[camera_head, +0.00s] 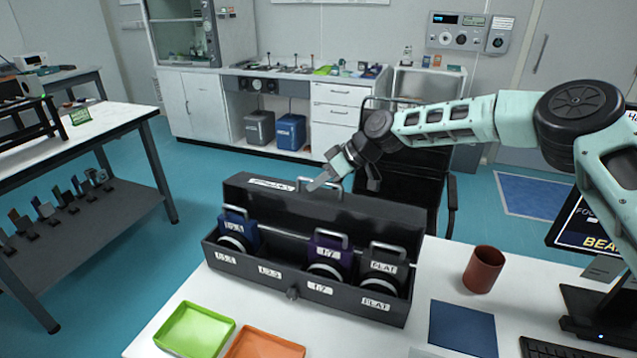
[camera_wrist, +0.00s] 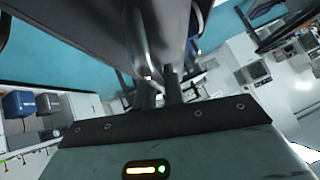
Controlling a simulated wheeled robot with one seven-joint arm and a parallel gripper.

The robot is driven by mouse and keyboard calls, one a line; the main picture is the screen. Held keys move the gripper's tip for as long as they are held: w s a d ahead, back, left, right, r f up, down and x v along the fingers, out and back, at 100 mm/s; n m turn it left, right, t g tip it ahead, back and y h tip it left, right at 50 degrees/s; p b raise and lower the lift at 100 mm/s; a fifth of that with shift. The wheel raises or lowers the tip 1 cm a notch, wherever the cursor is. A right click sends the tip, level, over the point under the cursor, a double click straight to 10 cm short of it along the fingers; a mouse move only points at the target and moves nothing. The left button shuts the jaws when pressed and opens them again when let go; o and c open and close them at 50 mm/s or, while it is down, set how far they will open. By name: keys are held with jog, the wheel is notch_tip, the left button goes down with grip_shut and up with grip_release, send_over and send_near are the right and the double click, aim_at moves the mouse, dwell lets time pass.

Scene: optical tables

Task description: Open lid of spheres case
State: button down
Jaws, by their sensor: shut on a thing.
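The spheres case (camera_head: 245,262) is a long black box on the white table. Its lid (camera_head: 345,216) stands raised along the back edge, with a metal handle on its top. My gripper (camera_head: 322,182) is at this handle, above the middle of the lid, and is shut on it. In the wrist view the handle (camera_wrist: 139,38) runs down to my fingers (camera_wrist: 160,88), and the dark lid (camera_wrist: 90,20) fills the upper left. Inside the case stand a blue holder (camera_head: 238,226), a purple holder (camera_head: 328,252) and a dark grey holder (camera_head: 384,262), with labels. One labelled slot is empty.
Green (camera_head: 195,330) and orange (camera_head: 262,345) trays lie in front of the case. A brown cup (camera_head: 484,269), a dark blue pad (camera_head: 463,328) and a monitor are to the right. A black chair (camera_head: 420,185) stands behind the table.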

jog(key=c, duration=1.5)
grip_release()
jog(key=shift+a, duration=0.1)
jog(key=shift+d+r, duration=0.3)
jog(key=shift+d, duration=0.15)
jog(key=b+v, duration=0.3)
jog(key=v, duration=1.3)
jog(key=shift+s+r, duration=0.1)
jog(key=shift+r, duration=0.1)
